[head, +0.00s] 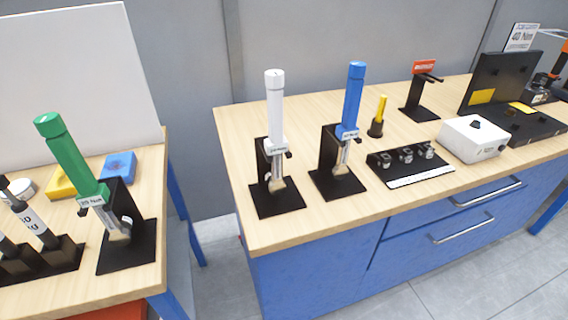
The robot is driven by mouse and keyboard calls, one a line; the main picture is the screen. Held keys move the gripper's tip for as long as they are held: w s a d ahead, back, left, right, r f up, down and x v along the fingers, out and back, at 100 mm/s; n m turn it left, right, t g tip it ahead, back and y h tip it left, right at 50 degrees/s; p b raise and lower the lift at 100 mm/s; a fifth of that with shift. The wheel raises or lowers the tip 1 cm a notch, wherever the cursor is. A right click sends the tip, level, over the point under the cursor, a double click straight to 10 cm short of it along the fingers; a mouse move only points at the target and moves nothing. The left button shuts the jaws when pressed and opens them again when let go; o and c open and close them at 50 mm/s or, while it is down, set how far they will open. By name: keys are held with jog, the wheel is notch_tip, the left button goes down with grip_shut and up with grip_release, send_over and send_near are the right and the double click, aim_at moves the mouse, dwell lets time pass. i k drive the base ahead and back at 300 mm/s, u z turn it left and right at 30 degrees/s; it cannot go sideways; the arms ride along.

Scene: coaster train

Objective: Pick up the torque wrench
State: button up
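Three torque wrenches stand handle-up in black stands. The green-handled wrench (67,152) leans in its stand (128,247) on the left bench. The white-handled wrench (275,105) stands nearly upright in its stand (277,203) at the left end of the right bench. The blue-handled wrench (353,98) is in a similar stand (338,185) to its right. Each has a small white label below the handle, too small to read surely. My gripper is not in the head view, and nothing is seen touching the wrenches.
On the right bench (240,232) are a yellow-handled tool (379,112), a black socket tray (402,178), a white box (470,138), an orange-labelled stand (420,98) and an open black case (515,128). A floor gap separates the benches. A rack (45,262) sits left of the green wrench.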

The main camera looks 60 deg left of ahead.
aim_at(348, 130)
jog(key=k, duration=0.35)
jog(key=u, duration=2)
jog(key=i, duration=0.5)
jog(key=u, duration=0.1)
